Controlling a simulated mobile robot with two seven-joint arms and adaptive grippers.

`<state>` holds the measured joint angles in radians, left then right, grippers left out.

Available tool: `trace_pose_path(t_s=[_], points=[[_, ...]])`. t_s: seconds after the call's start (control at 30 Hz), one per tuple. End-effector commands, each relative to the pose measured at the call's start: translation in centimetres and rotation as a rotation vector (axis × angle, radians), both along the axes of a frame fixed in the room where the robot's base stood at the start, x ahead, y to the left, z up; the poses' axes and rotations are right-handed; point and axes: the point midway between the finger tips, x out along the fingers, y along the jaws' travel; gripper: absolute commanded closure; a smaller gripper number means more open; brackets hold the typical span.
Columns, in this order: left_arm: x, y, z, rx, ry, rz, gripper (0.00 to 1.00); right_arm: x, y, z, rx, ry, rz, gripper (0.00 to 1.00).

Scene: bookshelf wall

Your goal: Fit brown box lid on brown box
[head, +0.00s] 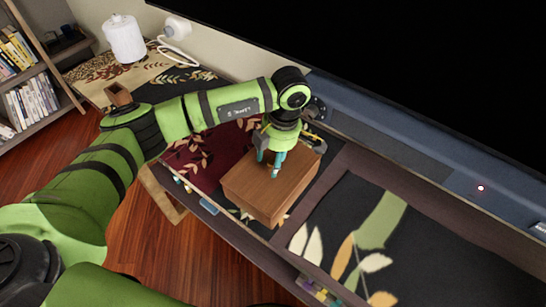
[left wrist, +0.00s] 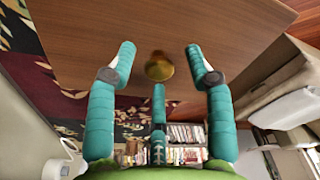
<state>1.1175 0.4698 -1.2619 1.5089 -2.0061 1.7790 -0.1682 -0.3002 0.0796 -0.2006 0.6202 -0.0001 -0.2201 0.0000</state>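The brown box (head: 254,198) stands in the tray-like recess of the long low furniture, in the middle of the head view. Its flat brown wooden top, seemingly the lid (head: 248,178), covers it; I cannot make out a seam between lid and box. In the left wrist view the lid (left wrist: 230,25) fills the upper picture and carries a round brass knob (left wrist: 159,67). My left gripper (head: 273,170) points down at the lid. Its three teal fingers (left wrist: 157,85) are spread around the knob, with gaps visible between them and it. The fingers hide the knob in the head view. My right gripper is out of view.
A dark partition and a leaf-patterned compartment (head: 335,220) lie right of the box. A large black screen (head: 400,70) rises behind. A white cylinder (head: 124,38) stands at the back left, and a bookshelf (head: 30,75) is at far left. Wooden floor (head: 150,250) lies in front.

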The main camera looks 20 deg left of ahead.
Motion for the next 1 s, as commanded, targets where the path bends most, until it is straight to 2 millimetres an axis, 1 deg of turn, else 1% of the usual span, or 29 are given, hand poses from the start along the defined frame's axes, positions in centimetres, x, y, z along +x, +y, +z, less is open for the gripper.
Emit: trace_pose_path(t_s=[0.13,0.23,0.37,0.5,0.6,0.7,0.83,1.0], points=[[0.0,-0.1,0.3,0.000,0.000,0.000,0.48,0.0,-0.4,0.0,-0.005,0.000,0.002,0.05],[0.2,-0.2,1.5,-0.001,-0.002,0.000,0.48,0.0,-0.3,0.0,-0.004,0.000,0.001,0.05],[0.3,-0.6,4.0,-0.001,-0.005,-0.002,0.48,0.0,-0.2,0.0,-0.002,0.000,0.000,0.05],[0.5,-1.0,7.1,-0.001,-0.005,-0.002,0.48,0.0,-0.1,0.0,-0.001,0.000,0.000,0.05],[0.6,-1.3,9.0,-0.001,-0.004,0.000,0.48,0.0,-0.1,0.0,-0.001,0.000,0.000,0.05],[0.7,-1.5,10.4,-0.001,-0.003,0.000,0.48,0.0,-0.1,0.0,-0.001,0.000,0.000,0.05],[0.7,-1.6,11.5,0.000,-0.001,0.000,0.48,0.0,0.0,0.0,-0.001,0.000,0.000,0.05],[0.7,-1.7,11.9,0.000,0.000,0.000,0.48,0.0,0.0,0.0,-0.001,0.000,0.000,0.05]])
